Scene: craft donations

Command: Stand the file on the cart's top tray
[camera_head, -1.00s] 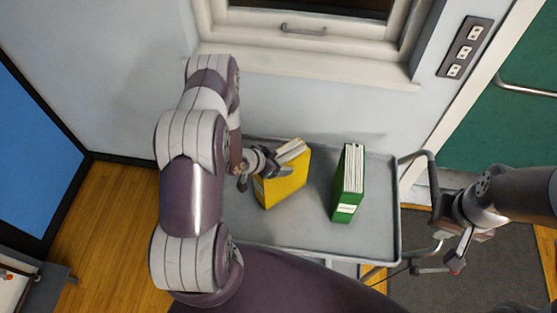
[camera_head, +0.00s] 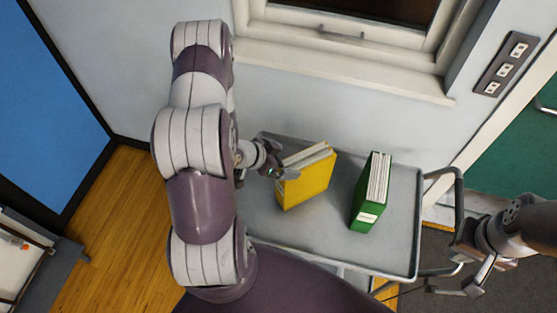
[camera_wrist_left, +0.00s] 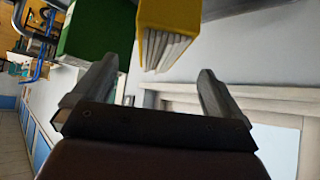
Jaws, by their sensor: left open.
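A yellow file (camera_head: 307,184) stands upright on the left part of the cart's grey top tray (camera_head: 300,238), its white pages facing up and toward the wall. A green file (camera_head: 371,192) stands to its right with a gap between them. My left gripper (camera_head: 276,161) is at the yellow file's upper left edge. In the left wrist view my left gripper (camera_wrist_left: 157,70) is open with nothing between its fingers; the yellow file (camera_wrist_left: 168,20) lies just beyond the fingertips, and the green file (camera_wrist_left: 92,32) is farther left. My right gripper (camera_head: 474,272) hangs off the cart's right end; its jaws are unclear.
The wall and window sill (camera_head: 330,62) run behind the cart. The cart handle (camera_head: 452,180) is at the right end. Bare tray lies in front of the files and right of the green file. A blue panel (camera_head: 45,110) is at the left.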

